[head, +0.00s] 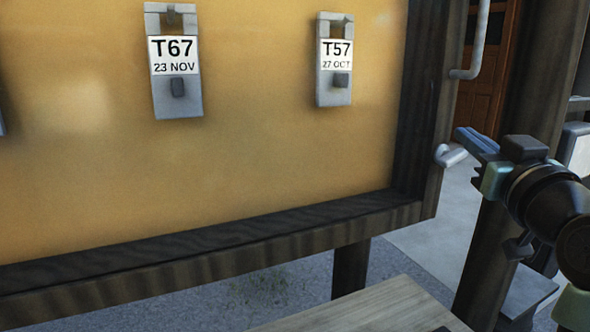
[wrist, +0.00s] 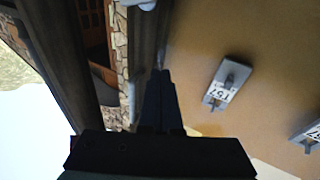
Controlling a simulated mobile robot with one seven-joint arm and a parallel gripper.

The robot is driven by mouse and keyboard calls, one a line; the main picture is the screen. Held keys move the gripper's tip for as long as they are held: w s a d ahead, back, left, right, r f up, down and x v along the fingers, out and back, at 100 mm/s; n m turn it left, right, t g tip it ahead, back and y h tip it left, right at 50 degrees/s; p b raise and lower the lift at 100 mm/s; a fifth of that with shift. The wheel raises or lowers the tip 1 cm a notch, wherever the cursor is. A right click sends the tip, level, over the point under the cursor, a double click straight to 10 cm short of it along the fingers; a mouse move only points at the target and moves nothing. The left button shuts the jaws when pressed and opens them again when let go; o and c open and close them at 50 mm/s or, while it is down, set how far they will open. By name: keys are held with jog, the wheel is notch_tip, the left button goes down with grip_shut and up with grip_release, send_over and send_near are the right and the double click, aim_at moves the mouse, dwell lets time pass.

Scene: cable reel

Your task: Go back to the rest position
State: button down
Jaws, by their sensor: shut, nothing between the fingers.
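My gripper (head: 462,134) is at the right side of the head view, to the right of the yellow board's dark frame. Its fingers point to the left and up. In the wrist view my gripper (wrist: 162,76) shows from behind, with its fingers together and nothing between them. It is apart from the tags on the board. The board (head: 250,160) is upright and fills most of the head view.
A grey tag holder marked T67 (head: 174,95) and one marked T57 (head: 333,88) hang on the board; T57 also shows in the wrist view (wrist: 234,76). A dark wooden post (head: 530,90) stands behind my arm. A wooden tabletop (head: 365,310) is below. A pale pipe (head: 476,50) is near the frame.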

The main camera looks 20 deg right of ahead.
jog(key=a+r+n+t+y+p, duration=0.15)
jog(key=a+r, duration=0.25)
jog(key=a, duration=0.4)
jog(key=w+a+r+t+y+p, duration=0.15)
jog(key=a+r, duration=0.25)
jog(key=a, duration=0.4)
jog(key=a+r+n+t+p, duration=0.15)
jog(key=a+r, duration=0.25)
jog(key=a, duration=0.5)
jog(key=s+a+r+t+y, duration=0.2)
jog(key=s+a+r, duration=0.1)
jog(key=s+a, duration=0.2)
jog(key=s+a+r+t+y+p, duration=0.1)
jog(key=s+a+r, duration=0.3)
jog(key=a, duration=0.5)
jog(key=shift+s+a+r+n+t+y, duration=0.15)
jog(key=shift+s+a+n+t+y, duration=0.15)
jog(key=shift+s+t+y, duration=0.35)
